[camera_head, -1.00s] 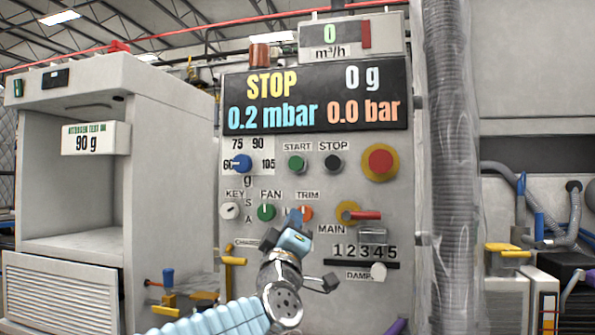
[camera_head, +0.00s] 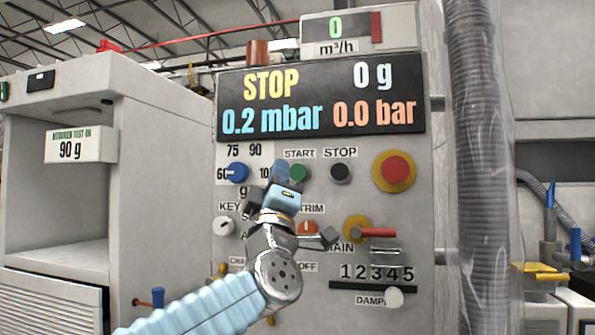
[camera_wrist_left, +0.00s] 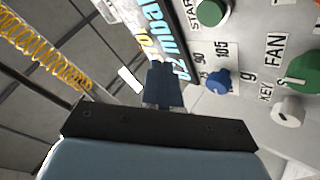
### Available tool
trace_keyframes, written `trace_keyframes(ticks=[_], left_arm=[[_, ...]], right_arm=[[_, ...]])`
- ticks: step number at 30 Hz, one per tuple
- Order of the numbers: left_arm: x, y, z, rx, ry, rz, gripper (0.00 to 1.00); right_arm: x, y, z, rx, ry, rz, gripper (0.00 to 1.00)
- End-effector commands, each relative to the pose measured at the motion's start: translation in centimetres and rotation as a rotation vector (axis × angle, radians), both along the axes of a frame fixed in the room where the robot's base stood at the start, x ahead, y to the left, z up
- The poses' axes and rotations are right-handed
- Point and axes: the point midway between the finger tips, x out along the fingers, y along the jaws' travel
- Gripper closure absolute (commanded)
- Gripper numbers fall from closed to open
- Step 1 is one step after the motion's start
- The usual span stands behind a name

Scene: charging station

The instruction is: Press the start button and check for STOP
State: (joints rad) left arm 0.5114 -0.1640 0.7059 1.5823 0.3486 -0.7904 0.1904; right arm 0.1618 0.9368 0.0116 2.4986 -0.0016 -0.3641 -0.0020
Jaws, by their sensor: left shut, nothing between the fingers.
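The green START button (camera_head: 299,173) is on the grey control panel, left of the black STOP button (camera_head: 340,172). START also shows at the top of the left wrist view (camera_wrist_left: 211,11). The display (camera_head: 320,97) reads STOP in yellow, 0 g, 0.2 mbar and 0.0 bar. My right gripper is not in view.
The blue knob (camera_head: 237,172) is left of the gripper. The red emergency button (camera_head: 395,171) is to the right. The TRIM knob (camera_head: 307,228) and red MAIN handle (camera_head: 376,232) are below. A ribbed hose (camera_head: 480,170) runs down the right side.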

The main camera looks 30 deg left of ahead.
Motion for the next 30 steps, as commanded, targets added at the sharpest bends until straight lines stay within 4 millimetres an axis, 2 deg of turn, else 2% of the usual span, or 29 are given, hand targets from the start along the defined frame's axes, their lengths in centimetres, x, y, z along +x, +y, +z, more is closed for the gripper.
trace_keyframes(ticks=[9, 15, 21, 30], left_arm=[[4.5, 1.1, 0.4, -0.003, 0.005, -0.003, 1.0], [6.5, 1.5, 0.2, -0.002, 0.002, -0.004, 1.0], [7.5, 1.8, 0.0, -0.001, 0.002, -0.002, 1.0], [7.5, 1.8, 0.0, -0.001, 0.001, -0.001, 1.0]], right_arm=[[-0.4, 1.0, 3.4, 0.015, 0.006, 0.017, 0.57], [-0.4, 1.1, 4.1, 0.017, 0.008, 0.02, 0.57], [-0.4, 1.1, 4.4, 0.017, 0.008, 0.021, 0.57], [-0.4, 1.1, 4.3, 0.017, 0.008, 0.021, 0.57]])
